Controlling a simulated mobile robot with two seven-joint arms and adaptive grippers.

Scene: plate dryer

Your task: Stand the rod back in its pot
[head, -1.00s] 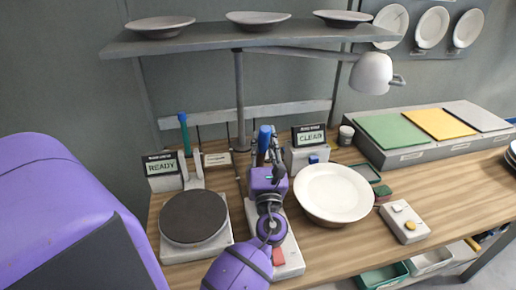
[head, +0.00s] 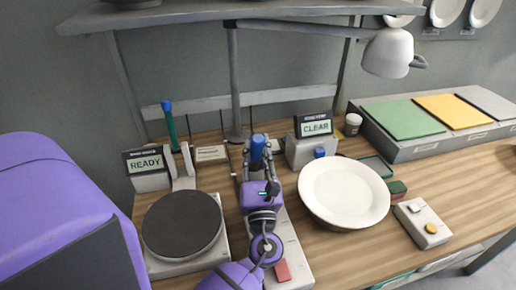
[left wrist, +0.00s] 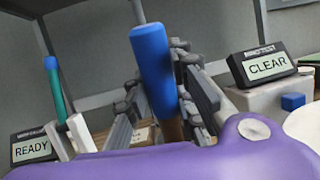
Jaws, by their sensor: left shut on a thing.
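My left gripper (head: 258,152) is shut on a rod with a blue upper end (head: 258,145). In the left wrist view the blue end (left wrist: 153,70) stands slightly tilted between the fingers (left wrist: 160,98), with a brown part below it. The rod's lower end is hidden. My right gripper is not in view.
A dark round plate (head: 182,225) on a grey base lies left of my gripper. A white dish (head: 344,192) is close on its right. The READY display (head: 147,162) and CLEAR display (head: 316,126) stand behind. A lamp (head: 388,53) overhangs the bench. Bare wood (head: 470,190) shows at right.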

